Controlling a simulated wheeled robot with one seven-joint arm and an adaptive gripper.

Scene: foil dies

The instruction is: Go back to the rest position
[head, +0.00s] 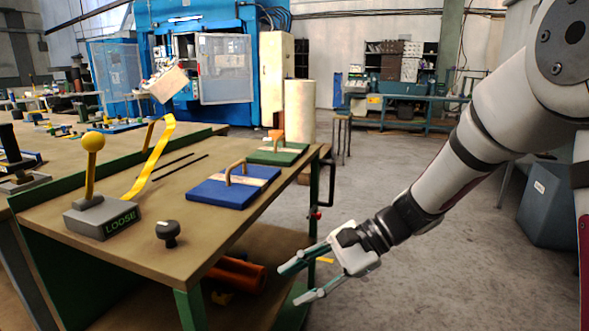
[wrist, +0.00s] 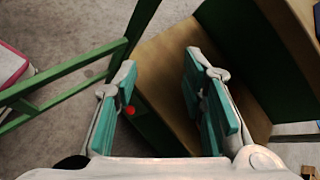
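My gripper (head: 298,283) is at the right of the workbench's near corner, lower than the bench top. Its two fingers are spread apart with nothing between them. In the wrist view my gripper (wrist: 159,66) also shows open and empty, with teal pads facing each other. Part of the bench's wooden surface and green frame shows beyond and between the fingers. My arm reaches down from the upper right in the head view. The head view shows no gap size between my fingers and the bench's green leg.
The workbench (head: 150,226) carries a blue die (head: 222,193), a green die (head: 262,158), a grey box (head: 98,216) reading "LOOSE!" with a yellow-knobbed lever, a black knob (head: 168,233) and a yellow strip (head: 155,156). Orange cylinders (head: 238,273) lie underneath.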

